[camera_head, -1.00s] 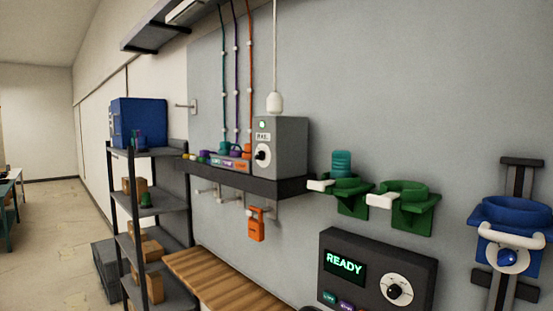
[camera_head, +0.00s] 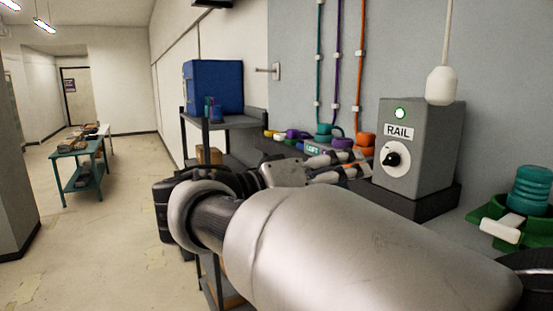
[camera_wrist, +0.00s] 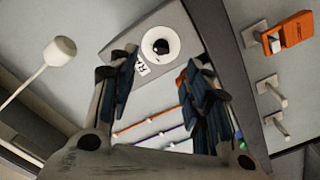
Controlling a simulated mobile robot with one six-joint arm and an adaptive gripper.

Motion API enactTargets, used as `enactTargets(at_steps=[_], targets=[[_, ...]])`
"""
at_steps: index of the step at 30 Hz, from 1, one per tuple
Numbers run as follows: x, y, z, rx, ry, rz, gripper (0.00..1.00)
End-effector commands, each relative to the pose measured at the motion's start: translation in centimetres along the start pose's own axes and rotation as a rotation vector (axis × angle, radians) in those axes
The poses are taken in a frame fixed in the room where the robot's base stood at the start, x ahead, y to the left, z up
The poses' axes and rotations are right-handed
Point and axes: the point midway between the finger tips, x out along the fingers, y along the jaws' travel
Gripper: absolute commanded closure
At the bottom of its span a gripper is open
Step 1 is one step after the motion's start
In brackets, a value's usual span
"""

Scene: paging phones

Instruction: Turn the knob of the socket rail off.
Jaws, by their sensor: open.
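The grey rail box (camera_head: 422,150) stands on a dark shelf and bears a RAIL label (camera_head: 398,131). A lamp (camera_head: 400,113) above the label glows green. The knob (camera_head: 392,159) is black on a round white dial; its exact pointing direction is hard to read. My gripper (camera_head: 360,163) is just left of the knob in the head view, open and empty. In the wrist view the knob (camera_wrist: 161,46) lies ahead, between and beyond the two fingertips of my gripper (camera_wrist: 158,66). No contact with it shows.
A white hanging pull (camera_head: 442,86) is in front of the box's upper right. A green holder (camera_head: 500,218) is at the right. In the wrist view an orange padlock-like tag (camera_wrist: 296,30) hangs near hooks.

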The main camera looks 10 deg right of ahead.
Motion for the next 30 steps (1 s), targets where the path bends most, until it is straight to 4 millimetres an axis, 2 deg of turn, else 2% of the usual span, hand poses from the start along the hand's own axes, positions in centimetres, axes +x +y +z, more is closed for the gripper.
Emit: enactTargets(at_steps=[1,9,15,21,30], targets=[[1.3,0.1,0.1,-0.001,-0.004,0.004,0.55],[7.1,0.1,0.1,-0.002,-0.003,0.003,0.55],[10.1,0.0,0.0,-0.002,-0.002,0.001,0.55],[11.4,0.0,0.0,-0.002,0.0,-0.001,0.55],[11.5,-0.1,0.0,-0.002,0.0,-0.002,0.57]])
